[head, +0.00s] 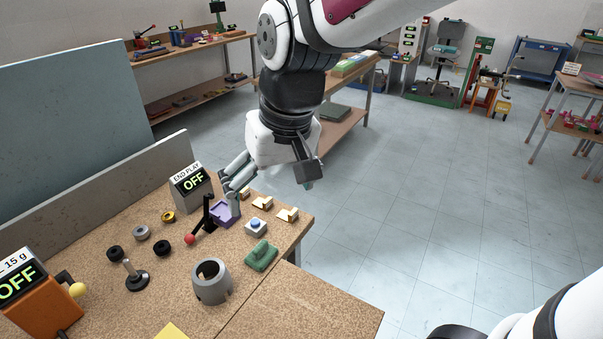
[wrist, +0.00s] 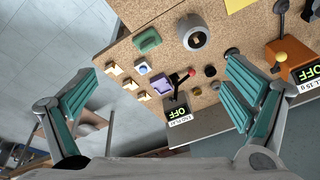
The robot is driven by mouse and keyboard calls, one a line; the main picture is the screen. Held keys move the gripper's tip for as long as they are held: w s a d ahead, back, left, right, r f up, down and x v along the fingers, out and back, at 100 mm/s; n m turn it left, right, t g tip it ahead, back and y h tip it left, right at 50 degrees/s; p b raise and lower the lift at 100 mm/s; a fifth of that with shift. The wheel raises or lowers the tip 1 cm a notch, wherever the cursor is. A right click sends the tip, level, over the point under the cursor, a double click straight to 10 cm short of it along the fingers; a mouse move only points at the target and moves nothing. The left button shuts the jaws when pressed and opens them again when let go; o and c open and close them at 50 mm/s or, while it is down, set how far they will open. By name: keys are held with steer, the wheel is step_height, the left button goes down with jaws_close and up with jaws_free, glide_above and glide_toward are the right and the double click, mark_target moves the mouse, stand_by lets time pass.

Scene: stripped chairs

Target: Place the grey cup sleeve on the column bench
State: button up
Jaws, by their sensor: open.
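A grey hollow tapered ring (head: 212,283), which looks like the grey cup sleeve, stands upright near the front edge of the cork-topped workbench (head: 295,291). It also shows in the wrist view (wrist: 194,34), at top centre, with its hole facing up. My gripper (head: 270,182) is open and empty, above the far right corner of this bench, beyond and above the sleeve. In the wrist view its teal-padded fingers (wrist: 160,85) are spread wide with nothing between them. I cannot tell which bench is the column bench.
Near the sleeve are a green block (head: 261,256), a blue-button box (head: 256,228), a purple tray (head: 224,213), a red-knobbed lever (head: 190,239), a black post (head: 134,274) and an orange scale (head: 45,308). Other benches stand behind (head: 190,46) and right (head: 570,88). The floor between is open.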

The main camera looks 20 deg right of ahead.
steer(key=s+d+r+t, duration=0.1)
steer(key=s+d, duration=0.2)
steer(key=s, duration=0.3)
steer(key=s+d+r+t+h, duration=0.1)
steer(key=s+d+r, duration=0.1)
steer(key=s, duration=0.4)
steer(key=shift+d+m, duration=0.3)
steer(key=shift+d, duration=0.4)
